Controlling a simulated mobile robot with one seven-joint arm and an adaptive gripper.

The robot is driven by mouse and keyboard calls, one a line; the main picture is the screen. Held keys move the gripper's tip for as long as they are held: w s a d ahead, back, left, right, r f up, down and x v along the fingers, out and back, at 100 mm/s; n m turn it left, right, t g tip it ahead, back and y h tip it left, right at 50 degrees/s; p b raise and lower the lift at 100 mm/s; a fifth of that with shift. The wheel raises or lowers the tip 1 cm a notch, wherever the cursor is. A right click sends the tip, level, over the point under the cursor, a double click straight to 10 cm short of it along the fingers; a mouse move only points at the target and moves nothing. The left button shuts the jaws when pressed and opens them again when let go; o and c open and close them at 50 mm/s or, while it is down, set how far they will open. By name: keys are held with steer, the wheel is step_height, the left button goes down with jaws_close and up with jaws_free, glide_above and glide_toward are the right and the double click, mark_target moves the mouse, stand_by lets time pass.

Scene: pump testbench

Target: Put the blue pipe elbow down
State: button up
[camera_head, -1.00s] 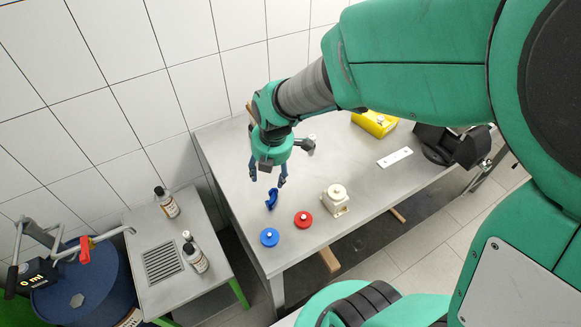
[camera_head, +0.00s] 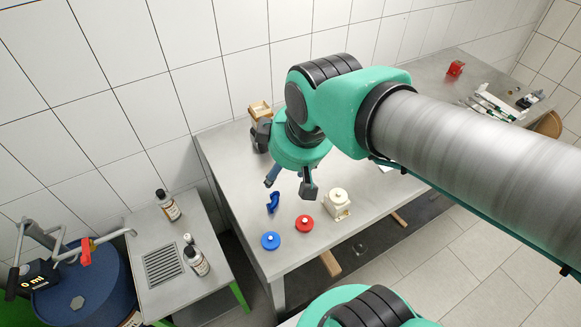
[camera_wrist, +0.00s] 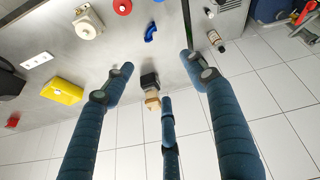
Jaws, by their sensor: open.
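The blue pipe elbow (camera_head: 273,202) lies on the metal table (camera_head: 232,178), near its left edge. It also shows in the wrist view (camera_wrist: 150,33), beyond the fingertips and apart from them. My gripper (camera_head: 290,184) is open and empty above the table, behind and a little above the elbow in the head view.
A blue round part (camera_head: 270,241), a red round part (camera_head: 304,224) and a cream pump-like block (camera_head: 337,203) stand close to the elbow. A wooden item (camera_head: 260,110) is at the back. A yellow case (camera_wrist: 62,90) shows in the wrist view. A side table (camera_head: 165,235) holds bottles.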

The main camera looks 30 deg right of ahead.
steer(key=s+r+m, duration=0.2)
steer(key=s+m, duration=0.1)
steer(key=s+r+m, duration=0.1)
steer(key=shift+s+a+m+t, duration=0.15)
steer(key=shift+s+m+t, duration=0.15)
steer(key=shift+m, duration=0.1)
stand_by(0.6)
stand_by(0.5)
